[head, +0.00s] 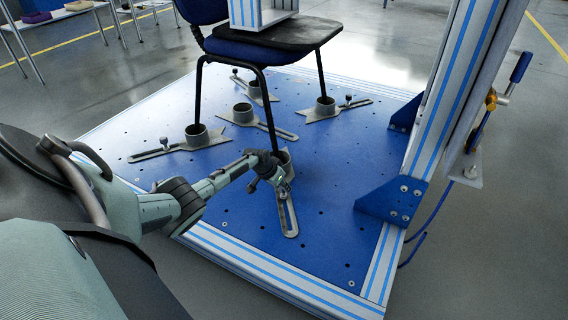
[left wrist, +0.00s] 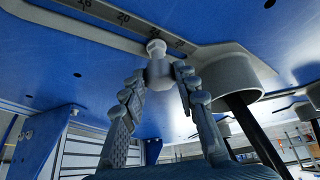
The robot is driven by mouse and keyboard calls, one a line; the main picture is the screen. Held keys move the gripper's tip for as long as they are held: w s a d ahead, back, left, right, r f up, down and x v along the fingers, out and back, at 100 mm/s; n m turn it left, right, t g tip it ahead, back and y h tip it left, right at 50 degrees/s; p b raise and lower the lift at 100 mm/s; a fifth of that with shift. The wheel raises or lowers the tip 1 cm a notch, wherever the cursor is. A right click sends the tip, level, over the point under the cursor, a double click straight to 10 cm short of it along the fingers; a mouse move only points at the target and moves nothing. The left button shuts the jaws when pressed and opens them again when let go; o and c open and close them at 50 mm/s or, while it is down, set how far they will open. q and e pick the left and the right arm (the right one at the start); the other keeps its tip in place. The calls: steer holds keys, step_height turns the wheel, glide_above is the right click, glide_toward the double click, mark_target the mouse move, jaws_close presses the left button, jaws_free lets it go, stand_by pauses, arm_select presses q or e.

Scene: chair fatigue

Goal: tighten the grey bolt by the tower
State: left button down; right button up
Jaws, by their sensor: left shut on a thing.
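My left gripper (head: 272,180) reaches in from the left to the front chair-leg clamp (head: 287,210) on the blue plate. In the left wrist view the two ridged fingers (left wrist: 158,80) are closed around the grey bolt (left wrist: 157,50), one on each side. The bolt stands at the clamp's slotted arm with the number scale (left wrist: 110,15), beside the clamp's round cup (left wrist: 230,75). In the head view the bolt is hidden by the gripper. The tower (head: 455,90) rises at the right. My right gripper is not in view.
The dark blue chair (head: 235,45) stands on the blue plate (head: 240,215), its legs in several grey clamps, such as one at the right (head: 325,112). A blue bracket (head: 395,200) joins the tower to the plate. The plate's front right is clear.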

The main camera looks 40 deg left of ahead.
arm_select(q)
steer(key=c, duration=1.2)
jaws_free()
steer(key=shift+o, duration=0.2)
steer(key=shift+r+p, duration=0.15)
steer(key=shift+p, duration=0.35)
steer(key=n+p, duration=0.1)
steer(key=n+y+p, duration=0.1)
steer(key=shift+d+n, duration=0.2)
steer(key=shift+n, duration=0.1)
steer(key=shift+w+n+g+y+p, duration=0.1)
steer(key=shift+n+g+y+p, duration=0.2)
steer(key=shift+n+p, duration=0.25)
steer(key=shift+f, duration=0.2)
steer(key=shift+r+n, duration=0.1)
steer(key=shift+n, duration=0.15)
